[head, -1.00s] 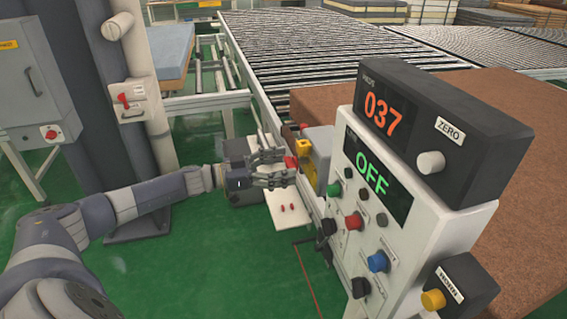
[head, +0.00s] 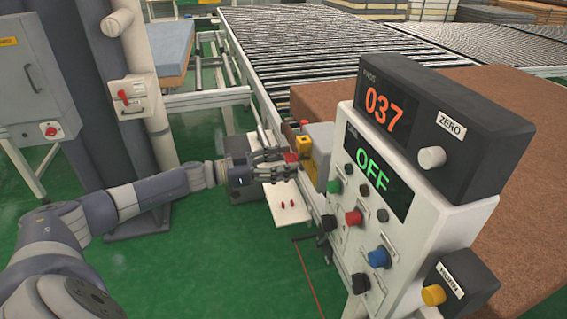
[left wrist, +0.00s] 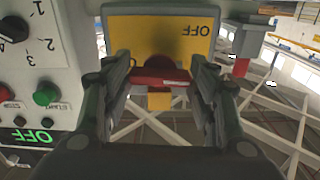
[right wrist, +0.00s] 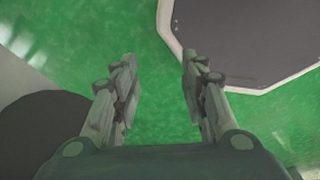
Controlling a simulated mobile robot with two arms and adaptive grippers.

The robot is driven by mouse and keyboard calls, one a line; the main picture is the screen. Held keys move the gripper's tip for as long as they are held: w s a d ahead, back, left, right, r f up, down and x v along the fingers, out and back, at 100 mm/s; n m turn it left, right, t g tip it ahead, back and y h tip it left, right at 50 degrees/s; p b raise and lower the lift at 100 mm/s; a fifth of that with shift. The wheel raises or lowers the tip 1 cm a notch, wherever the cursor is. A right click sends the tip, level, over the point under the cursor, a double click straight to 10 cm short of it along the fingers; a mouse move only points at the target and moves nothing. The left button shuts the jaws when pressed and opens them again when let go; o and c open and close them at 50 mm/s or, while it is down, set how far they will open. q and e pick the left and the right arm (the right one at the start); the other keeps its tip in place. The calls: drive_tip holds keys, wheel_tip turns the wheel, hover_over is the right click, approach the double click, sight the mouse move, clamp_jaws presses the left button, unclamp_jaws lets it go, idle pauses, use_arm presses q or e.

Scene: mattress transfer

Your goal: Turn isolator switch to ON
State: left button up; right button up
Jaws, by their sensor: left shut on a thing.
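The isolator switch has a yellow plate marked OFF (left wrist: 190,35), which appears upside down in the left wrist view. Its red handle (left wrist: 160,77) lies crosswise between my left gripper's fingers. In the head view my left gripper (head: 285,166) reaches the yellow and grey switch box (head: 316,150) left of the control panel and is shut on the red handle. The fingers partly hide the handle there. My right gripper (right wrist: 160,68) shows only in its wrist view, open and empty above the green floor.
The white control panel (head: 372,238) with coloured buttons stands just right of the left gripper; its displays read 037 and OFF. A brown mattress (head: 490,125) and a roller conveyor (head: 305,50) lie behind. A grey cabinet (head: 30,70) and pipe stand left.

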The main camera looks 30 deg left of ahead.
use_arm(q)
drive_tip(key=shift+m+b, duration=6.3)
drive_tip(key=shift+m, duration=2.3)
drive_tip(key=o, duration=1.1)
drive_tip(key=shift+c, duration=0.2)
